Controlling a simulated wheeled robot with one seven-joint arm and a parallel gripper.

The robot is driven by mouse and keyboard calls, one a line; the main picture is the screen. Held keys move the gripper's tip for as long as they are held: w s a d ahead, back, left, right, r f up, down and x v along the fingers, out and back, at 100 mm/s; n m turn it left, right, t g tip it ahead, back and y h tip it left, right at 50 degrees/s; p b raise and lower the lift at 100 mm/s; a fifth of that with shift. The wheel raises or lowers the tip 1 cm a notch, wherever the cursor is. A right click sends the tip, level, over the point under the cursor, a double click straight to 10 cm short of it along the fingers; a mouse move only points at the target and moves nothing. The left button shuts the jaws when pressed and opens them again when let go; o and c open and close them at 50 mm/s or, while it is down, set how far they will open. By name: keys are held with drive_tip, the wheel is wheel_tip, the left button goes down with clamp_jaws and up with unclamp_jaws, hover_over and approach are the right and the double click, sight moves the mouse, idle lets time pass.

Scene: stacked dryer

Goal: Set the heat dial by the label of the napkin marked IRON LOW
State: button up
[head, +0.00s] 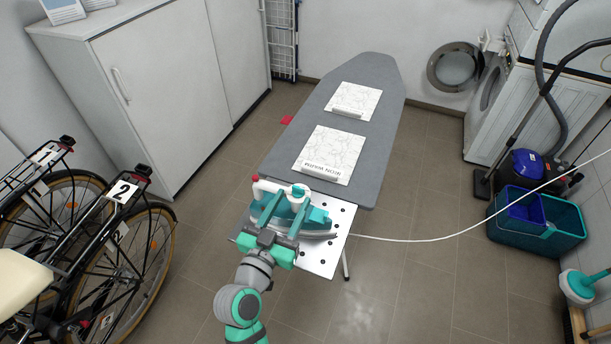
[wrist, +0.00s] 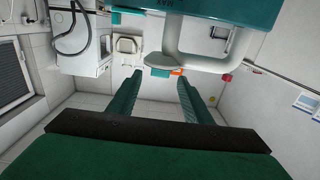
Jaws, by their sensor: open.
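A teal and white iron (head: 318,216) sits on the perforated metal rest at the near end of the ironing board; its white handle (wrist: 200,62) crosses the wrist view. The heat dial is not clearly made out; a small orange-red part (wrist: 177,72) shows by the handle. The near napkin (head: 335,146), white with grey veins, has an upside-down label that seems to read IRON WARM. A similar far napkin (head: 360,97) has a label (head: 347,113) too small to read. My gripper (head: 290,197) is open over the iron, fingers apart; it also shows in the wrist view (wrist: 160,76). Contact cannot be told.
The grey ironing board (head: 385,80) runs away from me. A white cord (head: 440,240) trails right from the iron. Bicycles (head: 110,250) and a white cabinet (head: 165,80) stand left. A washer (head: 530,100), vacuum cleaner (head: 528,162) and teal crate (head: 565,240) stand right.

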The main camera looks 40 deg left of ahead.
drive_tip(key=x, duration=0.9)
drive_tip(key=shift+w, duration=0.1)
drive_tip(key=shift+w, duration=0.1)
drive_tip(key=c, duration=1.1)
drive_tip(key=shift+o, duration=0.2)
drive_tip(key=shift+s+a+y, duration=0.15)
drive_tip(key=shift+s+y, duration=0.05)
drive_tip(key=shift+y, duration=0.1)
